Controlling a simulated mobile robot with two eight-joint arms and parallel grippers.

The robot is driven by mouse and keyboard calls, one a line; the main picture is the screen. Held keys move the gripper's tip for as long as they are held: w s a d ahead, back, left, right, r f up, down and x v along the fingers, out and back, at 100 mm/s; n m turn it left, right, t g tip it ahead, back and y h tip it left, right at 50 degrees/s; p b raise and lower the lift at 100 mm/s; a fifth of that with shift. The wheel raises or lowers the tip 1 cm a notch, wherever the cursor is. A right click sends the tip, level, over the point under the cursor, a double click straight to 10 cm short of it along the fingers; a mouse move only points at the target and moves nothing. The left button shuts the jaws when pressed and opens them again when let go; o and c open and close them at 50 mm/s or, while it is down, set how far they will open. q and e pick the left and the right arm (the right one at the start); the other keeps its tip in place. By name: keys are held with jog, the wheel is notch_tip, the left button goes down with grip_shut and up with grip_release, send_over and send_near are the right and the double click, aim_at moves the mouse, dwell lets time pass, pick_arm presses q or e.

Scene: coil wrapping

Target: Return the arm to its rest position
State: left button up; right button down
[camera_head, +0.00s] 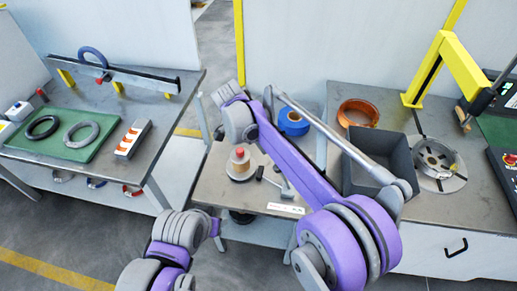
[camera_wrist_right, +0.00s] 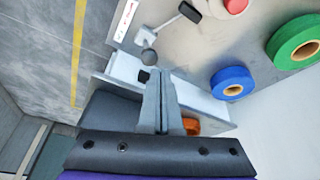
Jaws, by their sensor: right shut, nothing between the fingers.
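My right arm crosses the middle of the head view, with its purple and grey links above the small centre table (camera_head: 218,190). In the right wrist view my right gripper (camera_wrist_right: 154,74) has its two grey fingers together, with nothing between them. In that view the fingers point towards the table with the tape rolls. I cannot make out the right fingertips clearly in the head view. Part of my left arm shows at the bottom of the head view, but its gripper does not show.
A blue tape roll (camera_head: 293,121), also in the wrist view (camera_wrist_right: 233,83), and a red-topped spool (camera_head: 240,161) stand on the centre table. A green roll (camera_wrist_right: 296,40) lies beyond. A grey bin (camera_head: 372,165) and orange ring (camera_head: 358,113) are right; a green mat (camera_head: 66,139) is left.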

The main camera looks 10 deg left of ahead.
jog(key=shift+d, duration=0.2)
dwell(0.4)
jog(key=s+d+r+n+t+y, duration=0.1)
jog(key=s+d+r+n, duration=0.15)
jog(key=s+d, duration=0.45)
jog(key=s+d+r+n+y, duration=0.2)
jog(key=s+d+n, duration=0.15)
jog(key=d, duration=0.75)
jog(key=s+d+f+n+t, duration=0.1)
jog(key=s+d+f+n, duration=0.2)
jog(key=s, duration=0.4)
jog(key=s+d+f+n+t+y, duration=0.1)
jog(key=s+d+f+n+t, duration=0.1)
jog(key=s+d, duration=0.4)
jog(key=shift+s+f+n, duration=0.5)
jog(key=shift+f+n, duration=0.3)
jog(key=shift+f, duration=0.1)
